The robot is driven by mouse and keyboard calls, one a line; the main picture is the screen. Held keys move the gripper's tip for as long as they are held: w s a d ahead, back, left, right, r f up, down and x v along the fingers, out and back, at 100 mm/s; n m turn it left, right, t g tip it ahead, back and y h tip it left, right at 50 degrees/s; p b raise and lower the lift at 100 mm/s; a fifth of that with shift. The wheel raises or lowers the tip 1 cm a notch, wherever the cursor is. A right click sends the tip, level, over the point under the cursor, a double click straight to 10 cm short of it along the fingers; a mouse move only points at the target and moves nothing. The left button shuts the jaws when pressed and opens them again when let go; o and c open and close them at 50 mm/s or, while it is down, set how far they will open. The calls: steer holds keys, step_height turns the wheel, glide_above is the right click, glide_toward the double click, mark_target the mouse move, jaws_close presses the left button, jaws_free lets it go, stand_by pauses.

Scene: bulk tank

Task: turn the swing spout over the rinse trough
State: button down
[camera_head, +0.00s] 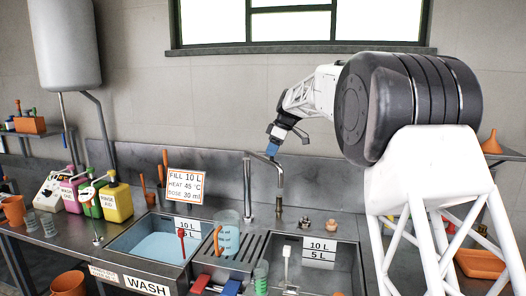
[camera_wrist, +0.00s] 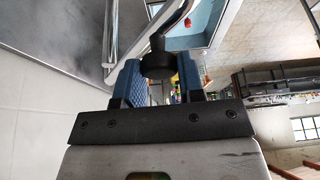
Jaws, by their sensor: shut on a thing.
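The swing spout (camera_head: 262,158) is a thin metal pipe above the ledge behind the two basins. My gripper (camera_head: 273,151) reaches down from the right with its blue fingers at the upper part of the spout. In the wrist view, the fingers (camera_wrist: 158,82) are closed around a dark round knob (camera_wrist: 158,60) joined to the bent metal pipe (camera_wrist: 180,18). The right basin (camera_head: 347,264), likely the rinse trough, lies in front and to the right of the spout. The spout's outlet is hard to make out at this size.
The left basin (camera_head: 118,243) has a WASH sign and holds bluish water. A ribbed drainboard (camera_head: 248,246) with a clear jug (camera_head: 228,238) lies between the basins. Bottles (camera_head: 117,203) stand at left. A fill sign (camera_head: 185,186) is behind the left basin.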

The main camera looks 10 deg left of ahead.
steer(key=shift+w+d+n+g, duration=0.3)
steer(key=shift+w+d+n, duration=0.45)
steer(key=shift+w, duration=0.25)
steer(key=c, duration=0.8)
jaws_free()
steer(key=v, duration=0.7)
steer(key=shift+d+r, duration=0.15)
steer(key=shift+r, duration=0.25)
